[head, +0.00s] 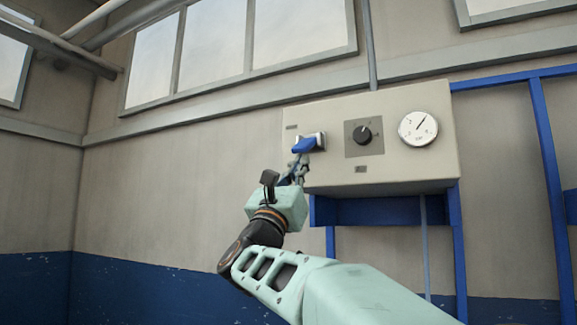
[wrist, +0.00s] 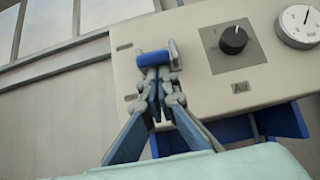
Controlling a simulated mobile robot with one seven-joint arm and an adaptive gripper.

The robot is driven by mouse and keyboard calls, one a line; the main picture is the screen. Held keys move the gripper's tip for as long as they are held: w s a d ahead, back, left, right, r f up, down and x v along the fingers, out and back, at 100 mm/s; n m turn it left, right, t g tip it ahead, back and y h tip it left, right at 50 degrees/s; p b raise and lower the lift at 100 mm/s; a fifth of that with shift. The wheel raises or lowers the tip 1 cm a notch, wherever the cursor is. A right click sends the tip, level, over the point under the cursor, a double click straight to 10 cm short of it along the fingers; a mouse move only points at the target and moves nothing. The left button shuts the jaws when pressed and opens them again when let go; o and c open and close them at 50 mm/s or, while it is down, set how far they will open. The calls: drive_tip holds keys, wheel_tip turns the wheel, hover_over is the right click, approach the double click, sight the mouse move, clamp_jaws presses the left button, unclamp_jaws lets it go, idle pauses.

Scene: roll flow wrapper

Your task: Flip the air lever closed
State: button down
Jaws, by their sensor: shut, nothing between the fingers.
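The blue air lever (head: 305,145) sits on a small metal mount at the left of the beige panel (head: 400,175). In the wrist view the lever (wrist: 153,58) shows as a blue bar lying roughly level, with the metal mount at its right. My gripper (head: 299,160) is shut and empty, its fingertips just below the lever. In the wrist view my gripper's fingertips (wrist: 157,74) come up against or very near the lever's lower edge; I cannot tell whether they touch it. The fingertips hide part of the panel below the lever.
Right of the lever are a black knob (head: 362,134) on a grey plate and a round white gauge (head: 418,128). An "Air" label (wrist: 240,88) is below the knob. Blue frame posts (head: 545,150) stand right of the panel. The wall left of the panel is bare.

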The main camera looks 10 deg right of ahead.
drive_tip(key=shift+r, duration=0.1)
drive_tip(key=shift+s+a+r+g+y+p, duration=0.15)
drive_tip(key=shift+s+g+y+p, duration=0.05)
drive_tip(key=shift+g+y+p, duration=0.1)
